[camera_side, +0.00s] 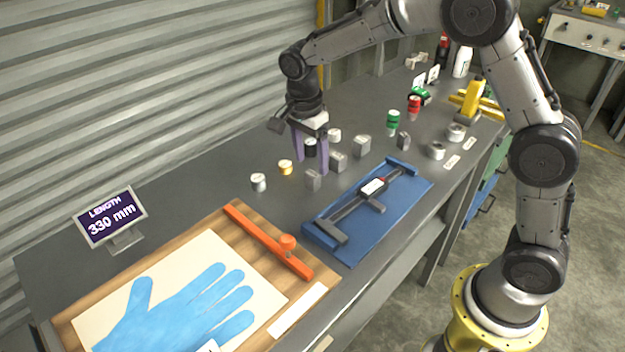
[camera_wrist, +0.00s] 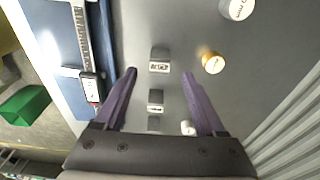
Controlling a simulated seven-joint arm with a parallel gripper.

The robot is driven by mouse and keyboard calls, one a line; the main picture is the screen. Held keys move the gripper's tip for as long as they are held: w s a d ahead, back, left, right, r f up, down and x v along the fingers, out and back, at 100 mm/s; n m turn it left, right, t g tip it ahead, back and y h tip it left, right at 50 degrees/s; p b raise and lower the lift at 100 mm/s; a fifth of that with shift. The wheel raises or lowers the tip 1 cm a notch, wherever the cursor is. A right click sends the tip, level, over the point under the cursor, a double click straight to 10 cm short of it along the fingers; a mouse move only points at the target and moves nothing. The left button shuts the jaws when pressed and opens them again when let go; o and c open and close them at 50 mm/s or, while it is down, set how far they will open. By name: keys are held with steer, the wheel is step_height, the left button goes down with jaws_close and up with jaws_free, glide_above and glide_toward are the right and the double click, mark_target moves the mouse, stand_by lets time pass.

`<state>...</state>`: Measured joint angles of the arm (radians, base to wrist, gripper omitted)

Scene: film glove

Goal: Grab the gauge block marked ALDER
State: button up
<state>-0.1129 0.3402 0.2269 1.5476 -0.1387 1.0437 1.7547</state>
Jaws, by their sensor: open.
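Several small grey blocks with pale labels stand on the bench. The labels are too small to read, so I cannot tell which is ALDER. My gripper (camera_side: 310,166) points down over the bench, open, with purple fingers. In the wrist view my gripper (camera_wrist: 159,73) frames one labelled block (camera_wrist: 159,66) near the line between its fingertips.
A gold cylinder (camera_side: 285,167) and a silver cylinder (camera_side: 259,182) stand left of the fingers. A blue tray (camera_side: 345,243) with a caliper lies in front.

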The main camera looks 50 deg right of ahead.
mark_target(312, 173)
steer(key=f, duration=0.5)
steer(key=shift+d, duration=0.2)
steer(key=shift+c, duration=0.3)
jaws_close()
